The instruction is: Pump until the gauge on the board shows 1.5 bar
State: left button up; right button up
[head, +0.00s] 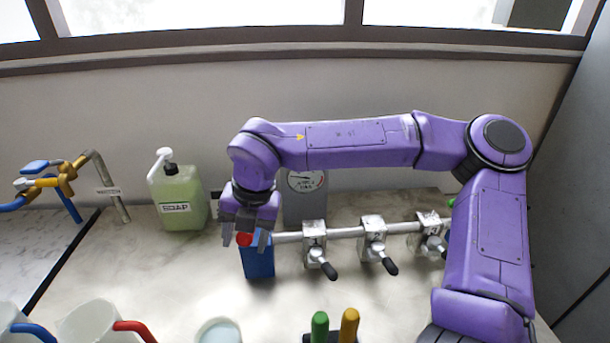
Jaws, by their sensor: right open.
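The round white gauge (303,181) sits on a grey board (304,212) behind the pipe. My arm partly covers its top. Its needle points left, but the numbers are too small to read. A blue block (258,262) stands at the left end of the pipe, with a red part (244,239) at its top left. My right gripper (246,240) points down over the block, open, with the red part between or just behind its fingers. Contact cannot be told. My left gripper is out of view.
A pipe (345,232) with several black-handled valves (373,240) runs right from the block. A green soap bottle (180,198) stands left of the gripper. A tap (55,180) is at the far left. Mugs (92,325) and green and yellow handles (320,325) are at the front.

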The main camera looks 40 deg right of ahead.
jog(key=c, duration=1)
jog(key=shift+w, duration=0.1)
dwell(0.5)
